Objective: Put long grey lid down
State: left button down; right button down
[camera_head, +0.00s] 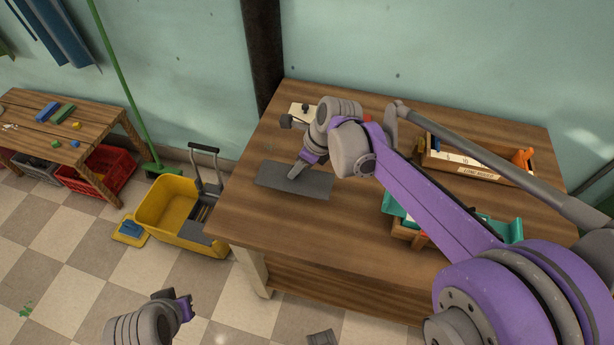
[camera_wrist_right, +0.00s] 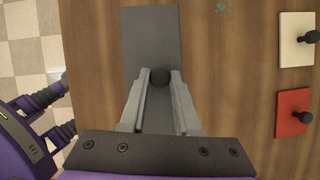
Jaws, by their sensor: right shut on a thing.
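The long grey lid (camera_head: 314,185) is a flat dark grey rectangle at the left part of the wooden table (camera_head: 262,218). In the right wrist view the lid (camera_wrist_right: 150,35) has a round dark knob (camera_wrist_right: 160,78) between the finger tips. My right gripper (camera_head: 294,174) is shut on that knob from above. The lid appears flat on or very close to the tabletop; I cannot tell if there is a small gap. My left gripper (camera_head: 183,305) is low at the bottom left, away from the table, and its jaw state is unclear.
A cream lid (camera_wrist_right: 296,40) and a red lid (camera_wrist_right: 293,113), each with a dark knob, lie beside the grey lid. A wooden box (camera_head: 480,167) and teal items (camera_head: 510,232) are on the table's right. A yellow mop bucket (camera_head: 165,205) stands on the floor left.

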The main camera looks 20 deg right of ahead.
aim_at(301, 177)
jog(key=shift+w+f, duration=0.15)
jog(key=shift+f, duration=2.95)
jog(key=shift+b, duration=0.3)
jog(key=shift+f, duration=0.1)
jog(key=c, duration=0.6)
grip_release()
